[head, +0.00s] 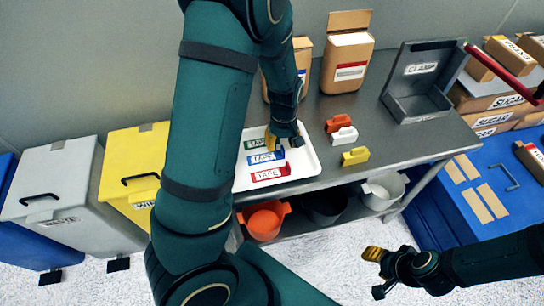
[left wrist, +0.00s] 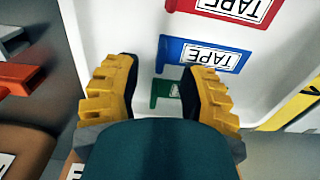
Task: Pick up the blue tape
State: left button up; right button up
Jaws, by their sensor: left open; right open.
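The blue tape (head: 266,158) lies in a white tray (head: 306,165) on the grey table, between the green tape (head: 257,144) and the red tape (head: 271,173). In the left wrist view the blue tape (left wrist: 205,56) lies just ahead of my left gripper (left wrist: 158,62). My left gripper (head: 282,143) is open above the tray, its yellow fingers apart, with nothing held between them. The green tape (left wrist: 166,92) shows partly between the fingers in the left wrist view. My right gripper (head: 375,270) is at the lower right over the floor, away from the table.
Orange (head: 339,123), white (head: 344,136) and yellow (head: 355,156) clamps lie right of the tray. A grey open clamp box (head: 418,98) and a cardboard box (head: 347,60) stand behind. Orange (head: 263,219) and white (head: 383,191) buckets are on the lower shelf.

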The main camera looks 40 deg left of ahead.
aim_at(282, 146)
pick_arm(q)
notch_tip(282, 146, down, 3)
jog(key=shift+f+b, duration=0.1)
jog(key=shift+b, duration=0.3)
grip_shut()
jog(key=shift+r, duration=0.25)
